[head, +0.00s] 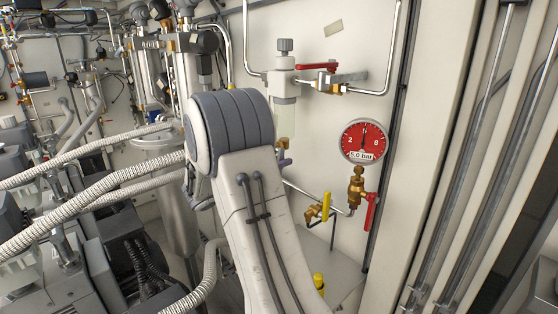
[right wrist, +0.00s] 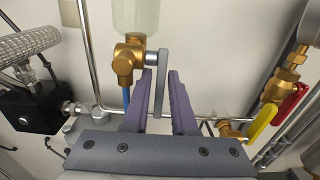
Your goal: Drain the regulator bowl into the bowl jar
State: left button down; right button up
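The regulator bowl (head: 286,122) is a clear cylinder with pale yellowish liquid, below the regulator on the wall panel. In the right wrist view its lower end (right wrist: 135,15) sits above a brass drain valve (right wrist: 128,60) with a blue tube (right wrist: 127,98) below. The valve's grey lever (right wrist: 163,62) hangs downward. My right gripper (right wrist: 162,76) is open, its purple fingers on either side of the lever, closer on the left; contact is unclear. In the head view my right arm hides most of the gripper and valve. I cannot make out the bowl jar. My left gripper is out of view.
A red pressure gauge (head: 365,141) reads 5.0 bar at the right. Nearby are a red-handled valve (head: 371,210), a yellow-handled valve (head: 326,206) and a red lever (head: 317,67) above. Corrugated hoses (head: 90,185) and pumps crowd the left.

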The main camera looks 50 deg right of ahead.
grip_shut()
dwell(1.4)
